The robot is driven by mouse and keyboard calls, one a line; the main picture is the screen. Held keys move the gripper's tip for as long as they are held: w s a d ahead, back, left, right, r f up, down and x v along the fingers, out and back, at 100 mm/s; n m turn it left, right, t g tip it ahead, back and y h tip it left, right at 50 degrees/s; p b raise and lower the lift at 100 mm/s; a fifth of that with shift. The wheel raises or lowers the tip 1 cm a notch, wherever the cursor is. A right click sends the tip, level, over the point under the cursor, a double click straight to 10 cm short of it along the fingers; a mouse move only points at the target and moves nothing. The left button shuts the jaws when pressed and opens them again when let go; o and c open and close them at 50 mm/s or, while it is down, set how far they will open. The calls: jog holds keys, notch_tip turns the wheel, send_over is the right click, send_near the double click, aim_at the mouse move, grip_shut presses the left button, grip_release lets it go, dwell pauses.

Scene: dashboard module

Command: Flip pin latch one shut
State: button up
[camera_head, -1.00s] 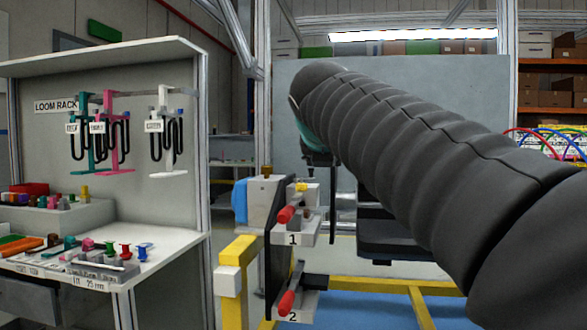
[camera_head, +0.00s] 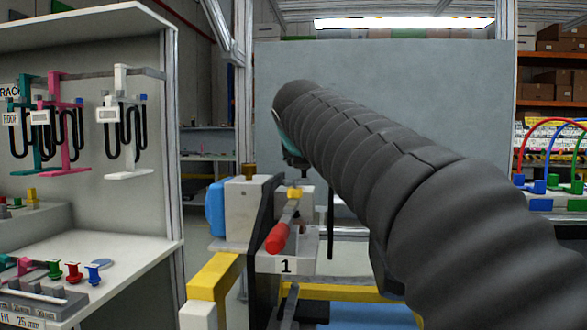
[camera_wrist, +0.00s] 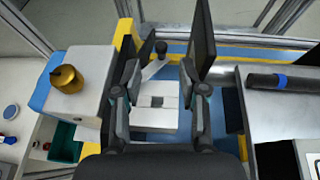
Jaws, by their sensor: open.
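Pin latch one, with its red handle (camera_head: 278,238) and yellow piece (camera_head: 294,193), sits on the fixture above the label 1 (camera_head: 286,266) in the head view. Its handle slants down toward the lower left. My gripper (camera_wrist: 160,78) is open in the wrist view, its two dark fingers apart with nothing held. Between and beyond them show a pale plate (camera_wrist: 157,118) and a small lever with a dark knob (camera_wrist: 160,47); I cannot tell which latch this belongs to. In the head view my arm hides most of the gripper, behind and above the latch.
A brass knob (camera_wrist: 66,80) tops the grey block (camera_wrist: 82,65) left of my gripper. A dark upright panel (camera_wrist: 202,40) stands close to the right finger. A yellow frame (camera_head: 213,277) is at the fixture's front left. The loom rack bench (camera_head: 110,262) stands at the left.

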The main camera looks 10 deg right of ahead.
jog(key=x, duration=0.7)
jog(key=shift+w+d+f, duration=0.1)
jog(key=shift+w+d, duration=0.1)
jog(key=shift+w, duration=0.15)
grip_shut()
